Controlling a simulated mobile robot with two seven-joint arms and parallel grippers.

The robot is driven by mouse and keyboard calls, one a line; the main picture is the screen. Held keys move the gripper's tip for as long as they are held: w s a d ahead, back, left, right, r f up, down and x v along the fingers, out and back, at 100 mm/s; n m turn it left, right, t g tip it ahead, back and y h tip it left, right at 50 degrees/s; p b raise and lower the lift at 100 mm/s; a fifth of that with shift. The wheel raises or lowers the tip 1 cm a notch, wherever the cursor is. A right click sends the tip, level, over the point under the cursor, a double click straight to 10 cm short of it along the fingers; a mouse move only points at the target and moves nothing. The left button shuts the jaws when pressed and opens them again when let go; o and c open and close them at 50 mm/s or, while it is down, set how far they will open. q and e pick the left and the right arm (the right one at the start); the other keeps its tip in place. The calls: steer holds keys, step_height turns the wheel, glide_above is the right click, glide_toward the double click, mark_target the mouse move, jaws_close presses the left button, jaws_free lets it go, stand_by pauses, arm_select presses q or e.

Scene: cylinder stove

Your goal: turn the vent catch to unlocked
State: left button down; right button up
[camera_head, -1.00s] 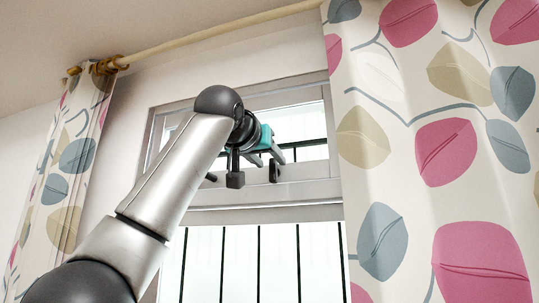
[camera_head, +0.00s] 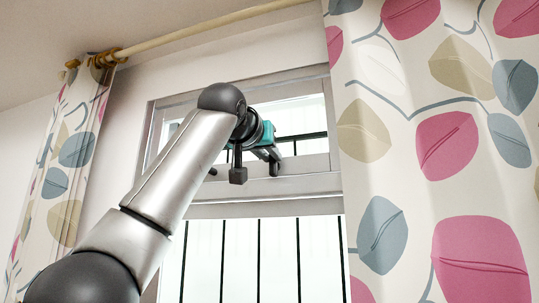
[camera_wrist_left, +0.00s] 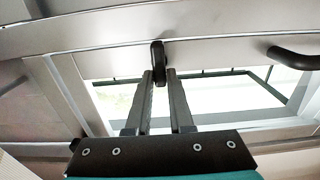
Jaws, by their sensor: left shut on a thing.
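The vent catch is a small dark upright piece on the lower rail of the upper window vent. It shows in the head view (camera_head: 274,168), just below my gripper, and in the left wrist view (camera_wrist_left: 157,56). My left gripper (camera_head: 268,156) is at the rail; in the wrist view its two fingers (camera_wrist_left: 160,76) are closed with the catch's end between their tips. The fingers hide part of the catch. My right gripper is not in view.
A second black handle (camera_wrist_left: 292,58) sits on the same rail, right in the wrist view. The vent frame (camera_head: 318,165) surrounds the glass. A patterned curtain (camera_head: 430,150) hangs close on the right, another (camera_head: 70,160) on the left. Dark bars stand behind the glass.

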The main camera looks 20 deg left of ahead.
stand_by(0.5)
arm_select(q)
steer(key=m+p, duration=0.3)
steer(key=m, duration=0.2)
steer(key=d+m+p, duration=0.1)
steer(key=m+p, duration=0.2)
steer(key=m, duration=0.1)
steer(key=m+p, duration=0.3)
steer(key=m, duration=0.2)
steer(key=shift+d+f+m+p, duration=0.15)
steer(key=shift+f+m+p, duration=0.15)
steer(key=shift+p, duration=0.1)
steer(key=shift+f+m+p, duration=0.15)
steer(key=shift+m+p, duration=0.55)
steer(key=shift+m, duration=0.15)
steer(key=shift+f+m+p, duration=0.15)
steer(key=shift+m+p, duration=0.5)
steer(key=shift+m, duration=0.2)
steer(key=shift+d+f, duration=0.1)
steer(key=c, duration=0.8)
jaws_free()
steer(key=shift+s, duration=0.1)
